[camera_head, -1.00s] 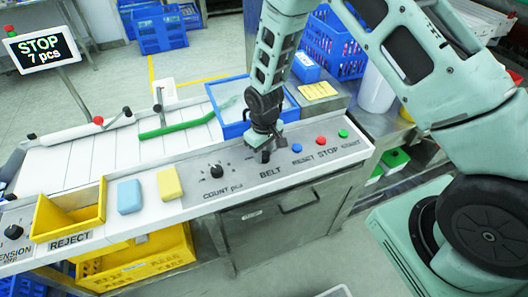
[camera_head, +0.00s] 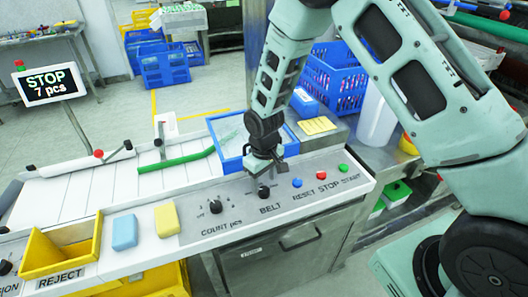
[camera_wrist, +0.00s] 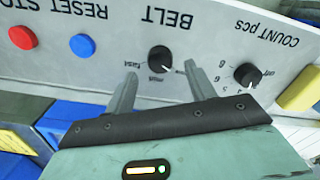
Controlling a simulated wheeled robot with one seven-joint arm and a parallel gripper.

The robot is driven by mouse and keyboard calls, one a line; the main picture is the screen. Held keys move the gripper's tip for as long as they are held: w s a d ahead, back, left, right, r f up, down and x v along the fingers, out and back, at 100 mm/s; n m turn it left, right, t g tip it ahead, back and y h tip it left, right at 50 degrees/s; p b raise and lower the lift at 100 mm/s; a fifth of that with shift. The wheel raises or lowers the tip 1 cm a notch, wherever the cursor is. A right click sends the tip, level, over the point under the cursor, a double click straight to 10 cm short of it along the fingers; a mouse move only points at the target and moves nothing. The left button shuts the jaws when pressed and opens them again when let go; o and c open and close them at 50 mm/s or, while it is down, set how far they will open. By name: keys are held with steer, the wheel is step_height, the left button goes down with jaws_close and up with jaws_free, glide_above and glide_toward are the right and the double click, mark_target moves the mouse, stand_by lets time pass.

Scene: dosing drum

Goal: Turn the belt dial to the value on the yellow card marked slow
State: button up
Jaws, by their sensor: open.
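The belt dial is a black round knob (camera_wrist: 160,59) over the word BELT on the grey sloped panel; in the head view the knob (camera_head: 263,191) sits below my gripper. In the wrist view its white pointer mark faces lower right, and the labels "fast" and "mid" are partly readable; a slow label cannot be made out. My gripper (camera_wrist: 161,71) is open, its two fingers on either side of the dial in that view, apart from it as far as I can tell. In the head view my gripper (camera_head: 265,177) hangs just above the dial. The yellow card (camera_head: 318,125) lies behind the panel; its print is too small to read.
The count dial (camera_head: 216,206) is left of the belt dial. Blue reset (camera_head: 297,182), red stop (camera_head: 321,174) and green start (camera_head: 343,168) buttons are right of it. A blue tray (camera_head: 232,163) stands behind. A screen (camera_head: 50,84) reads STOP, 7 pcs.

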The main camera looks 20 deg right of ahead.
mark_target(264, 189)
step_height(264, 189, up, 14)
steer(key=b, duration=0.2)
steer(key=shift+f, duration=0.1)
stand_by(0.3)
